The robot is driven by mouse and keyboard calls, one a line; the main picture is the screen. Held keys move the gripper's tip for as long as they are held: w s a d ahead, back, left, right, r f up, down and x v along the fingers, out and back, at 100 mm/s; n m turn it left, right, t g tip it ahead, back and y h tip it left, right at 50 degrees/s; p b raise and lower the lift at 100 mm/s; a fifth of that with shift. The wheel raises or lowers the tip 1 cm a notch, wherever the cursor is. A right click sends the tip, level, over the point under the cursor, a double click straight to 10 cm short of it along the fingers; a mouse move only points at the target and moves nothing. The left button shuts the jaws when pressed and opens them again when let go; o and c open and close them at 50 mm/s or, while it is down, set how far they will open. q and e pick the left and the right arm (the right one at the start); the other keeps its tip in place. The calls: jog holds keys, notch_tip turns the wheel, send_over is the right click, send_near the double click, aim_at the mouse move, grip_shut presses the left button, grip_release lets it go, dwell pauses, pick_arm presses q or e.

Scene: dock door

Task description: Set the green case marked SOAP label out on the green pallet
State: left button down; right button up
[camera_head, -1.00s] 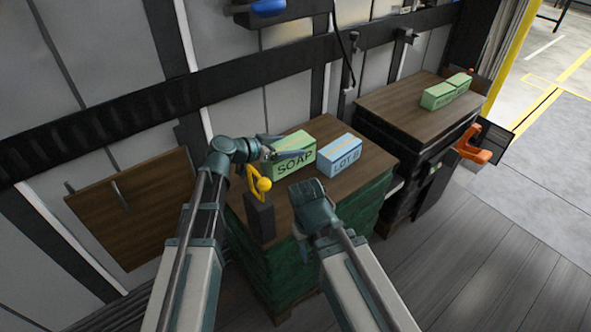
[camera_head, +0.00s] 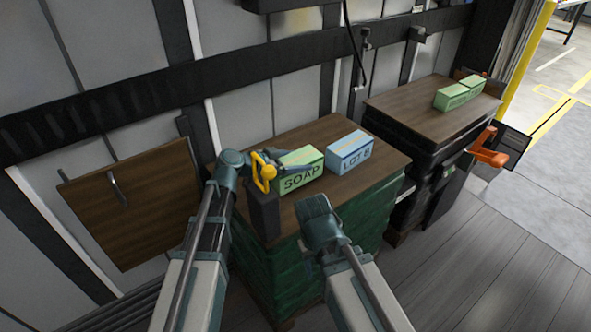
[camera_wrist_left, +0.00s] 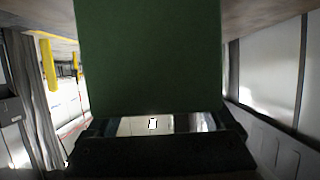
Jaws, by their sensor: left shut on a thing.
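The green case marked SOAP (camera_head: 301,176) is over the wooden top of the green-wrapped pallet (camera_head: 325,240), upright, its label facing me. My left gripper (camera_head: 290,160) is shut on it, reaching from the left; the case hides part of the fingers. In the left wrist view the green case (camera_wrist_left: 150,60) fills the middle, between the fingers. Whether its base touches the pallet top, I cannot tell. My right gripper (camera_head: 313,208) is in front of the case, apart from it; its fingers are not clear.
A blue case marked LOT (camera_head: 349,153) stands just right of the green one. A dark post (camera_head: 265,215) with a yellow handle (camera_head: 264,170) stands at the pallet's left front corner. A black-wrapped pallet (camera_head: 425,165) at right carries green cases (camera_head: 459,92). Bare top lies in front of the blue case.

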pick_arm(q)
jog(key=shift+f+b, duration=0.3)
jog(key=shift+f, duration=0.4)
pick_arm(e)
jog(key=shift+f, duration=0.7)
pick_arm(q)
jog(key=shift+f, duration=0.1)
pick_arm(e)
jog(key=shift+f, duration=0.1)
pick_arm(q)
grip_release()
jog(key=shift+s+a+r, duration=0.2)
jog(key=shift+r, duration=0.1)
jog(key=p+v, duration=0.4)
jog(key=v, duration=0.7)
jog(key=shift+a+p, duration=0.2)
jog(key=shift+p, duration=0.1)
pick_arm(e)
notch_tip(320, 180, up, 5)
jog(key=shift+f, duration=0.1)
pick_arm(q)
jog(key=shift+s, duration=0.15)
pick_arm(e)
jog(key=shift+a, duration=0.1)
